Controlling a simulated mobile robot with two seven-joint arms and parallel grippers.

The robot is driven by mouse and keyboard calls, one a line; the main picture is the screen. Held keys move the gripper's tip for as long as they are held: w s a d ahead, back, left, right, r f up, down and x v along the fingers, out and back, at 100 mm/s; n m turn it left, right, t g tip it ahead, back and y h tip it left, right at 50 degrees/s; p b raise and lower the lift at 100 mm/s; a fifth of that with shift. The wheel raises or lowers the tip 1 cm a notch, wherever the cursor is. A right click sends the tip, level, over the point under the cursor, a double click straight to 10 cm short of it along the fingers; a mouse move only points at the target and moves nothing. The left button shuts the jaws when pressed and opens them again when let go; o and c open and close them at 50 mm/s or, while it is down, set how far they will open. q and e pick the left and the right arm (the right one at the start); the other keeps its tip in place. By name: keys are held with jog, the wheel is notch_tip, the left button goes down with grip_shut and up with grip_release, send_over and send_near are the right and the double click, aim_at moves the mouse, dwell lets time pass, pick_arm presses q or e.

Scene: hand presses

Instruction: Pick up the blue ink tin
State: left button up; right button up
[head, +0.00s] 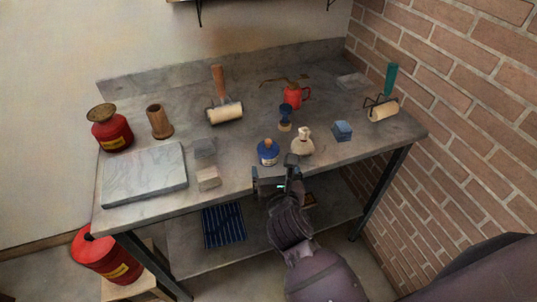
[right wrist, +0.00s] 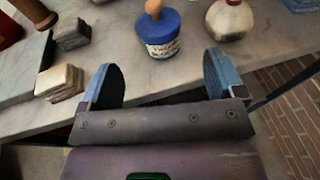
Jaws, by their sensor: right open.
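The blue ink tin (head: 268,153) stands upright near the front edge of the grey table, with a pale label and a knob on top. My right gripper (head: 273,178) is open and empty at the table's front edge. In the right wrist view both fingers of the gripper (right wrist: 162,82) are spread apart, and neither touches the tin. My left gripper is not in view.
A cream round bottle (head: 302,145) stands close to the tin's right. Small stone blocks (head: 208,178) lie to its left, beside a marble slab (head: 145,175). A blue block (head: 342,131) is further right.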

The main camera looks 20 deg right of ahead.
aim_at(270, 153)
jog(key=x, duration=0.4)
jog(key=shift+r+b+x, duration=0.15)
jog(key=shift+b+x, duration=0.05)
jog(key=shift+x, duration=1.15)
jog(key=shift+r+b+x, duration=0.15)
jog(key=shift+x, duration=1.2)
jog(key=shift+r, duration=0.1)
jog(key=c, duration=1.2)
